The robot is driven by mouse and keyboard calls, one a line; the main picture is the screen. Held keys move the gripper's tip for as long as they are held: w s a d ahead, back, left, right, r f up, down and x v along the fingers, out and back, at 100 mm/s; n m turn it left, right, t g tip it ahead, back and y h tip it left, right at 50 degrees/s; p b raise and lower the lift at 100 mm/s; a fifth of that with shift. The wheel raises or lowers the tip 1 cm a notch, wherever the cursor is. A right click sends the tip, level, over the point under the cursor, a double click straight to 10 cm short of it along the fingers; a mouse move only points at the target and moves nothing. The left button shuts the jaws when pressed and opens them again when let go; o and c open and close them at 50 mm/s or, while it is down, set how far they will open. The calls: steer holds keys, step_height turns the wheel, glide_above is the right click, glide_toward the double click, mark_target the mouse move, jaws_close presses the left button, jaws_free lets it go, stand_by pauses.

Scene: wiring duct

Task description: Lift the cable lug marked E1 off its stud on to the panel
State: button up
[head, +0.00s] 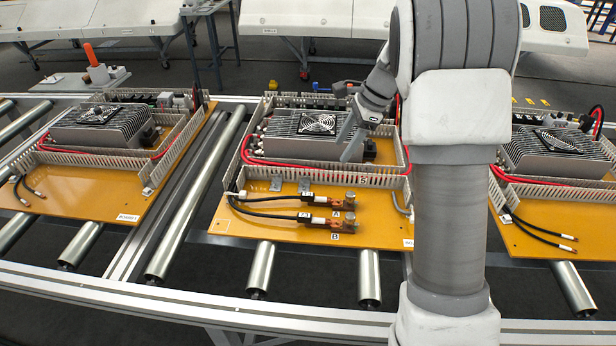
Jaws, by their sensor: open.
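Two black cables lie on the yellow panel (262,232) in the middle, near its front edge. Each ends in a small marker sleeve and a lug at a copper-coloured terminal. The upper cable end (307,197) is at the terminal by label A (337,216). The lower cable end (305,216) is at the terminal by label B (335,237). The markers are too small to read surely, so I cannot tell which is E1. My gripper (346,118) is open and empty, above the finned heatsink and behind both lugs, well apart from them.
The finned heatsink with a fan (318,124), a red cable and slotted duct walls (325,179) stand behind the lugs. Bare panel shows in front. Similar panels stand left (75,208) and right (525,240) on the roller conveyor.

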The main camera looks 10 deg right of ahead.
steer(key=w+d+f+m, duration=0.1)
steer(key=w+f+m, duration=0.2)
steer(key=w+f, duration=0.15)
glide_toward(315, 196)
steer(key=shift+s+a+f, duration=0.15)
steer(key=shift+f, duration=0.4)
steer(key=shift+s+a+f, duration=0.1)
steer(key=shift+s+f, duration=0.05)
steer(key=shift+f, duration=0.4)
steer(key=shift+w+a+b+x, duration=0.15)
steer(key=shift+b+x, duration=0.1)
steer(key=shift+x, duration=1.2)
steer(key=shift+w+a+b+x, duration=0.1)
steer(key=shift+b+x, duration=0.15)
steer(key=shift+x, duration=1.25)
steer(key=shift+r+y, duration=0.2)
steer(key=shift+y, duration=0.1)
jaws_close()
